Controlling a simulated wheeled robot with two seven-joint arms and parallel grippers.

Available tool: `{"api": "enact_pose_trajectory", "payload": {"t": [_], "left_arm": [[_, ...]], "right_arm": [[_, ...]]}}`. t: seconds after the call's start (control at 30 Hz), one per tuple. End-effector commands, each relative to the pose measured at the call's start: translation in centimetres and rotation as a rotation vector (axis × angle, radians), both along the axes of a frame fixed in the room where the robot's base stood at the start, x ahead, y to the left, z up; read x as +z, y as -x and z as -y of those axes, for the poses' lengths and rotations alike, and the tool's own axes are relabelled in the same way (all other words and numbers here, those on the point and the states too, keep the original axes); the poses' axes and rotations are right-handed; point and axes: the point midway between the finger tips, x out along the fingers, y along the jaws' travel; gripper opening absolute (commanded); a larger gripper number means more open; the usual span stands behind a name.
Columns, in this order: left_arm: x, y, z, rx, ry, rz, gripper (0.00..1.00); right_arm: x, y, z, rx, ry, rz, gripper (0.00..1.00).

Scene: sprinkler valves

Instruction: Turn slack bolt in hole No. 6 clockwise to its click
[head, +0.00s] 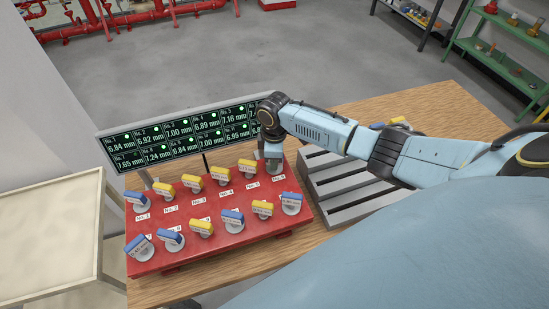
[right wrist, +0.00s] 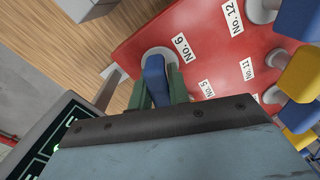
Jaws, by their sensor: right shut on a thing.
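The red board (head: 200,245) lies on the wooden table with two rows of bolts that have blue or yellow handles. My right gripper (head: 273,163) is over the far row's right end, at the label No. 6. In the right wrist view its green fingertips (right wrist: 157,92) are on both sides of a blue-handled bolt (right wrist: 154,72), shut on it. This bolt stands in a round grey collar next to the label No. 6 (right wrist: 182,47). In the head view the gripper hides most of this bolt. My left gripper is not in view.
A display (head: 185,138) with mm readings and green lights stands behind the board; my right arm covers its right part. A grey slotted rack (head: 345,185) stands right of the board, under my arm. A beige cart (head: 50,235) is at the left.

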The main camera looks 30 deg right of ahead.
Motion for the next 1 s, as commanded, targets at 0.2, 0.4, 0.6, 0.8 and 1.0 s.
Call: {"api": "enact_pose_trajectory", "payload": {"t": [0.2,0.4,0.6,0.8,1.0], "left_arm": [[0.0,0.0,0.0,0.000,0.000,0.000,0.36],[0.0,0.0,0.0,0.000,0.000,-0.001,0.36],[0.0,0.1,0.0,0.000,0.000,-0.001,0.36],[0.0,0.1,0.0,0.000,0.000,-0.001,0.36],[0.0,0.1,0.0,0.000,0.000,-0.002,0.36]], "right_arm": [[-0.1,0.1,-0.1,0.001,0.000,-0.002,0.00],[-0.2,0.1,-0.2,-0.178,-0.003,-0.003,0.00],[-0.1,0.1,-0.1,-0.163,0.000,-0.001,0.43],[-0.1,0.1,0.0,-0.161,0.000,-0.001,0.43],[1.4,0.0,0.0,-0.161,-0.001,0.003,0.43]]}}
